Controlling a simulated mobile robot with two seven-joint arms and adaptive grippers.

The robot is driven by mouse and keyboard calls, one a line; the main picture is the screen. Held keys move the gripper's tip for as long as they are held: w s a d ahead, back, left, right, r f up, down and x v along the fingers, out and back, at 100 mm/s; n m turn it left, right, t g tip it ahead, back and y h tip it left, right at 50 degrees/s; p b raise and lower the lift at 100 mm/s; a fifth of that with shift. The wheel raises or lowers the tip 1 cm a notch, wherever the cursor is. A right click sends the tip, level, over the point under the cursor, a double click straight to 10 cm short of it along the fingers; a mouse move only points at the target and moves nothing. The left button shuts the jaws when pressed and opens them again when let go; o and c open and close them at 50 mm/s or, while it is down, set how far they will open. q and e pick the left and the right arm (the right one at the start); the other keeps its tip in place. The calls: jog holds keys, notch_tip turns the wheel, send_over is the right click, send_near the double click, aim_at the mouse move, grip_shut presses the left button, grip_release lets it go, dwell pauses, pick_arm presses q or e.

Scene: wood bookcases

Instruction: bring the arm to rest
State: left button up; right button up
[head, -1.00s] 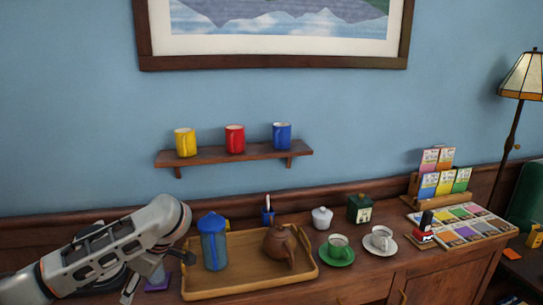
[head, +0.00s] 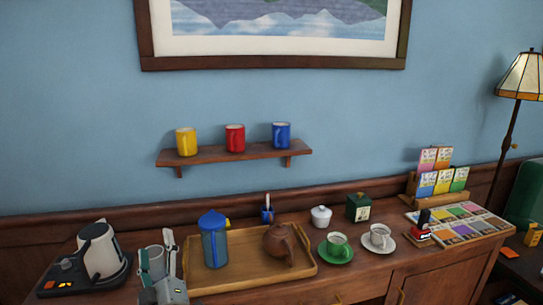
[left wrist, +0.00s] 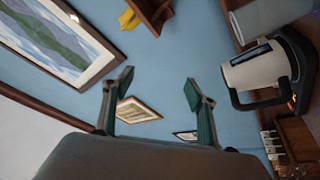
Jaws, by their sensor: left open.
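My left gripper (head: 158,254) is at the lower left of the head view, pointing up in front of the sideboard's left end. Its two fingers are spread apart. In the left wrist view the open green-padded fingers (left wrist: 158,92) have only the blue wall and a small framed picture (left wrist: 138,111) beyond them, so it is empty. Its arm link is mostly below the head view's edge. My right gripper is in neither view.
A kettle (head: 100,252) on a dark base stands left of the gripper. A wooden tray (head: 240,282) with a blue pitcher (head: 214,245) and brown teapot (head: 278,240) lies to the right. A wall shelf (head: 235,154) holds three mugs. A grey cylinder (left wrist: 262,18) is beside the kettle.

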pick_arm(q)
jog(key=s+d+f+m+t+h, duration=0.3)
jog(key=s+d+f+m+h, duration=0.2)
jog(key=s+d+m+h, duration=0.35)
jog(key=s+d+f+m+g+h, duration=0.2)
jog(key=s+f+m+g+h, duration=0.15)
jog(key=f, duration=0.25)
jog(key=s+d+f+m+g+h, duration=0.2)
jog(key=d+f+m+h, duration=0.15)
jog(key=f, duration=0.35)
jog(key=s+a+f+m+g+y, duration=0.1)
jog(key=s+a+f+g+y, duration=0.1)
jog(key=s+f, duration=0.5)
jog(key=s+a+f+m+g+y, duration=0.1)
jog(key=s+a+f+g, duration=0.4)
jog(key=f, duration=0.6)
jog(key=s+y, duration=0.1)
jog(key=s, duration=0.1)
jog(key=shift+s+f, duration=0.15)
jog(key=shift+s, duration=0.25)
